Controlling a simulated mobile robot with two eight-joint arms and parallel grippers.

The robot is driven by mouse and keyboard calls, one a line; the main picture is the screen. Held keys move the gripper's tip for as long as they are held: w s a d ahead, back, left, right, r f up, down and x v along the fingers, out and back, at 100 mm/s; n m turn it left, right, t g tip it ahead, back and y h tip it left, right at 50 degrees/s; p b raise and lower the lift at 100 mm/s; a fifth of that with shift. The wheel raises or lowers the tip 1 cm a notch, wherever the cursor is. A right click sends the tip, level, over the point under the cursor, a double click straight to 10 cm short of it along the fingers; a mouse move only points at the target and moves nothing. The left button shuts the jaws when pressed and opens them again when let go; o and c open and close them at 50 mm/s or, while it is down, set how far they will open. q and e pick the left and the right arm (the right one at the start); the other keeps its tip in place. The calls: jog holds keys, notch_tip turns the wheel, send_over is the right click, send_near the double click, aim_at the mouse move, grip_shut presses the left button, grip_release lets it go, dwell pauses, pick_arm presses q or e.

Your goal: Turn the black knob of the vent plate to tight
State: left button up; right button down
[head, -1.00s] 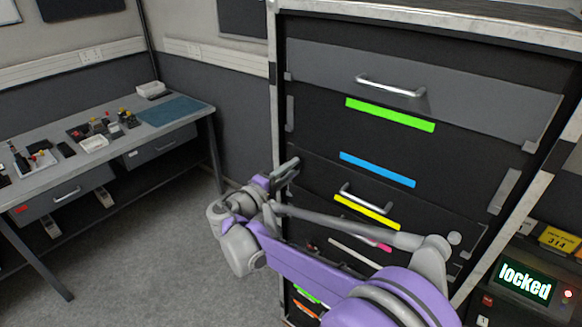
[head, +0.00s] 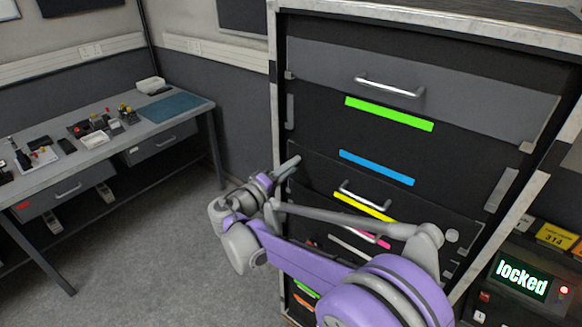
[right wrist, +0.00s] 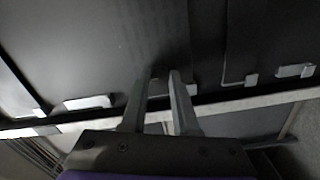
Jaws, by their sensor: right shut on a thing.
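My left gripper is not in view.
The cabinet front has bar handles (head: 390,86) and coloured strips. A box at the lower right has a screen (head: 522,280) reading "locked" and a red light. A workbench (head: 190,112) with small parts stands at the left. The floor (head: 150,240) between is clear.

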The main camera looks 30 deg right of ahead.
jog(key=c, duration=0.7)
grip_release()
jog(key=shift+o, duration=0.2)
jog(key=shift+a, duration=0.1)
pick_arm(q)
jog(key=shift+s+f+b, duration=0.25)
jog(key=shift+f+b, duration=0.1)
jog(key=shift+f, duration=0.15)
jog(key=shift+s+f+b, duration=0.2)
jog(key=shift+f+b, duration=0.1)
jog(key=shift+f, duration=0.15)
pick_arm(e)
jog(key=v, duration=1)
jog(key=shift+s+a, duration=0.15)
jog(key=shift+a, duration=0.15)
jog(key=shift+d+f, duration=0.1)
